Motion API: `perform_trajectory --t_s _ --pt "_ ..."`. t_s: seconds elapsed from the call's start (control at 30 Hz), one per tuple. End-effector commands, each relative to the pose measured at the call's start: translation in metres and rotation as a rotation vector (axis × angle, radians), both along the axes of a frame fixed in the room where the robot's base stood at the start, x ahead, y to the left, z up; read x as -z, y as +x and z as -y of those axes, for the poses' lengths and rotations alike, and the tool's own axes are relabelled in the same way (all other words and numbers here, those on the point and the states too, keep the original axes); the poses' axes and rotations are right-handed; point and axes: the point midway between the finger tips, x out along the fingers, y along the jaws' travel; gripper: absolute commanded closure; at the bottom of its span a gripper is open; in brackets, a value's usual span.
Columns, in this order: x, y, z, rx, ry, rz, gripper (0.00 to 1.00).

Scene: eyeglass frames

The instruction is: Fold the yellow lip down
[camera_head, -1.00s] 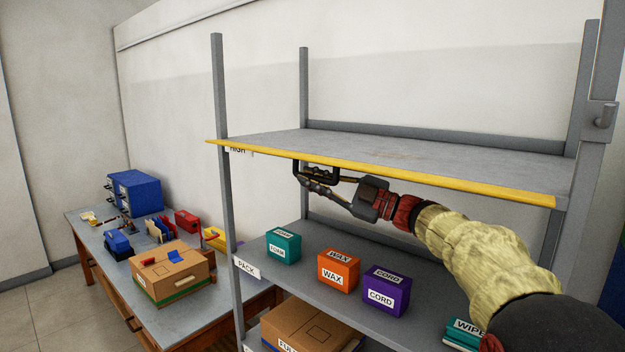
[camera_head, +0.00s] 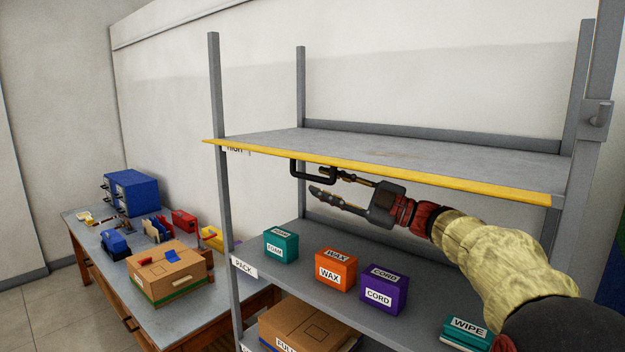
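The yellow lip (camera_head: 385,173) runs along the front edge of the upper shelf (camera_head: 400,151), from the left post to the right post. It lies roughly level with the shelf. A black handle (camera_head: 313,176) hangs beneath it near its left part. My gripper (camera_head: 318,180) reaches in from the right, under the lip, with its fingers pointing left. The fingers are spread, one above the other, with the handle near their tips. The upper fingertip is close to the handle; I cannot tell whether they touch. Nothing is visibly held.
On the shelf below stand a teal box (camera_head: 281,246), an orange WAX box (camera_head: 335,270), a purple CORD box (camera_head: 384,290) and a WIPE box (camera_head: 466,332). The upper shelf is bare. A workbench (camera_head: 195,305) with a carton (camera_head: 166,272) stands at left.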

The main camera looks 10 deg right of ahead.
Motion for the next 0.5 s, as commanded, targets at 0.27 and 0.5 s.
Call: perform_trajectory --t_s 0.27,0.5 --pt "0.013 -0.031 0.043 0.003 0.001 0.0 0.7" --pt "0.018 -0.043 0.059 0.001 0.0 0.0 0.7"
